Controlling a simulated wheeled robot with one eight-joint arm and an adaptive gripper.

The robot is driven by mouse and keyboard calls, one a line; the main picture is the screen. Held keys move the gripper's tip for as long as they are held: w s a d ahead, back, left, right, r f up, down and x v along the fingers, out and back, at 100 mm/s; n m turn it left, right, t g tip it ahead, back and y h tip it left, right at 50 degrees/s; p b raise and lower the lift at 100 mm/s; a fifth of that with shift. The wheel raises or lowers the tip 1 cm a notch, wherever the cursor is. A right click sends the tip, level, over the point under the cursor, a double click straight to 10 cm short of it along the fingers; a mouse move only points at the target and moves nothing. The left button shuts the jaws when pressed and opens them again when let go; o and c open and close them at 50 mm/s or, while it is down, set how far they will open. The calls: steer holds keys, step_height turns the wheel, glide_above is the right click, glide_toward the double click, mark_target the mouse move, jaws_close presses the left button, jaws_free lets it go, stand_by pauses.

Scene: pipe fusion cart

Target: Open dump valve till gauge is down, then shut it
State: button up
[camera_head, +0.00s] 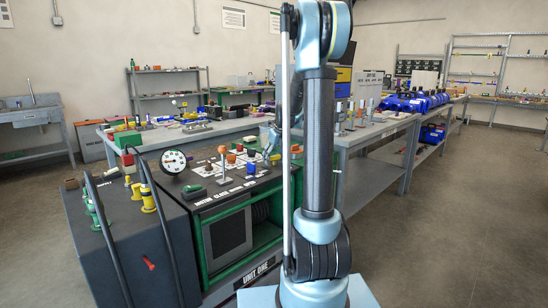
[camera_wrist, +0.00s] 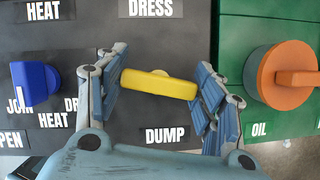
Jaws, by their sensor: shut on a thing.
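The yellow dump valve handle (camera_wrist: 158,84) sits above the DUMP label on a dark panel in the wrist view. It lies nearly crosswise, its left end slightly higher. My gripper (camera_wrist: 160,86) has one finger against each end of this handle and is shut on it. The round white gauge (camera_head: 173,161) stands on the cart (camera_head: 165,222) in the head view. Its needle is too small to read surely. In the head view my arm hides part of the panel, and the dump handle cannot be made out there.
A blue knob (camera_wrist: 35,84) is left of my gripper and an orange valve (camera_wrist: 284,78) on a green panel is right of it. Open floor (camera_head: 440,240) lies to the right.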

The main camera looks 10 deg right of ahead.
steer(key=shift+m, duration=0.3)
steer(key=shift+m+h, duration=0.7)
steer(key=shift+m, duration=0.7)
steer(key=shift+d, duration=0.1)
steer(key=shift+n+y, duration=0.6)
steer(key=shift+n, duration=0.9)
steer(key=shift+n+g+y, duration=0.3)
steer(key=shift+n+y, duration=0.2)
steer(key=shift+n, duration=1)
steer(key=o, duration=1.4)
steer(key=shift+c, duration=0.2)
